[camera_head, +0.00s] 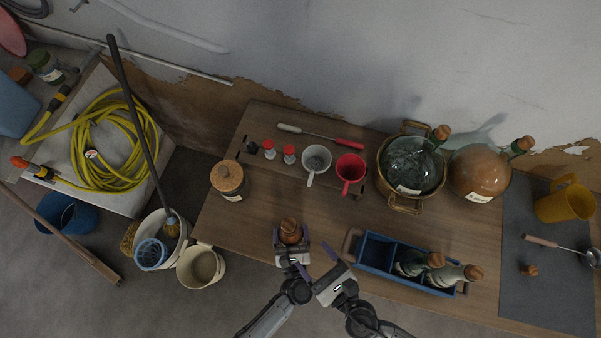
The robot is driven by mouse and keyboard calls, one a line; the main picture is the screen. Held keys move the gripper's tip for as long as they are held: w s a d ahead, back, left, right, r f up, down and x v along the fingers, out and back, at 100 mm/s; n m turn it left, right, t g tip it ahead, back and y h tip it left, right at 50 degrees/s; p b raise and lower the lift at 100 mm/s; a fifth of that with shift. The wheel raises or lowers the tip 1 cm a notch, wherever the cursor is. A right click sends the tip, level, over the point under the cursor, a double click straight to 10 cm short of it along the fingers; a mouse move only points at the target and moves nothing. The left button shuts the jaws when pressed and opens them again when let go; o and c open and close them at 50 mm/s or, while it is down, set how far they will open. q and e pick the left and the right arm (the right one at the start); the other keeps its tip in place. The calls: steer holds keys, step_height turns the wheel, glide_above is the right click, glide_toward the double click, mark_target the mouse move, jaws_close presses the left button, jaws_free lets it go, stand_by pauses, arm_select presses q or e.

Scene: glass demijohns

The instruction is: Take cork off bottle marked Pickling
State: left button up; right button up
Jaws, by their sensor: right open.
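A clear glass demijohn (410,167) sits in a brass pot, with a cork (442,132) in its tilted neck. A brown-filled demijohn (478,171) leans beside it, also corked (526,142). Both carry pale labels, too small to read. Two corked bottles (416,264) (452,277) lie tilted in a blue crate; their labels cannot be read. My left gripper (290,240) is at the table's front, its fingers beside a brown rounded object (290,228); whether they grip it is unclear. My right gripper (317,262) is open and empty, just right of it.
The blue crate (375,251) stands right of my grippers. A grey mat (545,305) bears a yellow jug (564,203), ladle and loose cork (529,270).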

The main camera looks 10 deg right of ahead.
mark_target(289, 226)
steer(key=shift+x, duration=6)
steer(key=c, duration=1.1)
steer(key=shift+r, duration=0.1)
steer(key=shift+r, duration=0.95)
steer(key=shift+r, duration=0.15)
steer(key=shift+r, duration=2)
